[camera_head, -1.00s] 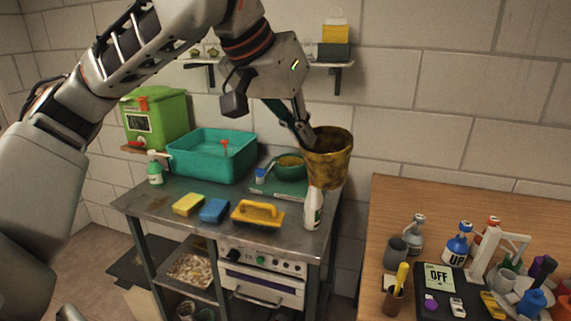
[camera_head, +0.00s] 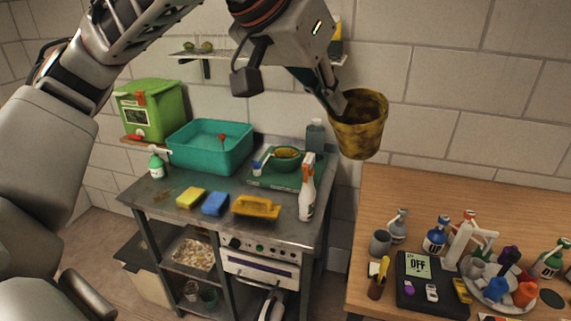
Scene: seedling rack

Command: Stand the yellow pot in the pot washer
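My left gripper (camera_head: 334,101) is in the upper middle of the head view, shut on the near-left rim of the yellow pot (camera_head: 362,137). The pot is stained brown and held nearly upright, with its open top up. It hangs in the air in front of the block wall, above the gap between the steel bench and the wooden table. A white-fronted appliance (camera_head: 262,271) with knobs and a handle sits under the bench; I cannot tell whether it is the pot washer. My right gripper is not in view.
The steel bench (camera_head: 158,202) holds a teal basin (camera_head: 208,149), sponges, a yellow-handled brush (camera_head: 256,207), a green tray and a spray bottle (camera_head: 307,195). The wooden table (camera_head: 410,190) has a black scale (camera_head: 428,290), bottles and a crowded plate; its back part is clear.

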